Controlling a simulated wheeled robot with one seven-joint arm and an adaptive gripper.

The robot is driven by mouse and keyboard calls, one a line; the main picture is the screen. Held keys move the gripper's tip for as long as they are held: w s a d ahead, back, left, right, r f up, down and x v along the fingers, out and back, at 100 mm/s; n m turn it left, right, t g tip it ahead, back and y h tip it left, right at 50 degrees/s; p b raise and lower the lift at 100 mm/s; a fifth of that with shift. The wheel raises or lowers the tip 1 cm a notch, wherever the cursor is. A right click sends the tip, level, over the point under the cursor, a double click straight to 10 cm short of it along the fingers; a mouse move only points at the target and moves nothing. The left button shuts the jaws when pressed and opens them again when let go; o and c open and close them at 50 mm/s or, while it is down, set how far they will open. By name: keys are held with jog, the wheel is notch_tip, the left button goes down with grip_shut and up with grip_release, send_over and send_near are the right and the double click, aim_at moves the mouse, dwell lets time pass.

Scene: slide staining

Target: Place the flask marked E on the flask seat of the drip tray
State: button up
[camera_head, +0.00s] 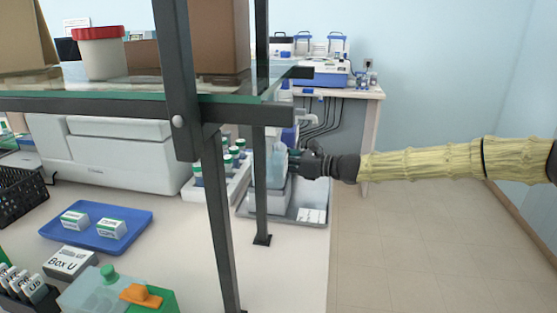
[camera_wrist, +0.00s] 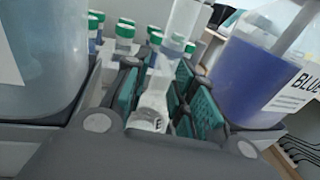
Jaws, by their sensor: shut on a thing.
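In the wrist view, my gripper (camera_wrist: 172,95) is shut on the flask marked E (camera_wrist: 152,108), a clear flask with a pale lower part. Its teal finger pads sit on either side of the flask, and the letter E shows low between them. In the head view, my gripper (camera_head: 300,163) reaches in from the right, beside a pale blue bottle (camera_head: 276,168). The flask cannot be made out there. A grey tray (camera_head: 312,222), apparently the drip tray, lies below, with a white labelled card on it. The flask seat cannot be made out.
In the wrist view, a large bottle (camera_wrist: 42,60) stands close left and a blue-filled bottle (camera_wrist: 255,75) close right. Several green-capped bottles (camera_wrist: 124,32) stand behind. In the head view, a dark shelf post (camera_head: 216,210) and a glass shelf (camera_head: 130,93) stand in front.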

jog(key=shift+f, duration=0.2)
jog(key=o, duration=1.1)
jog(key=shift+r, duration=0.15)
jog(key=shift+d, duration=0.3)
jog(key=v, duration=1.1)
jog(key=shift+s+d, duration=0.2)
jog(key=shift+s, duration=0.05)
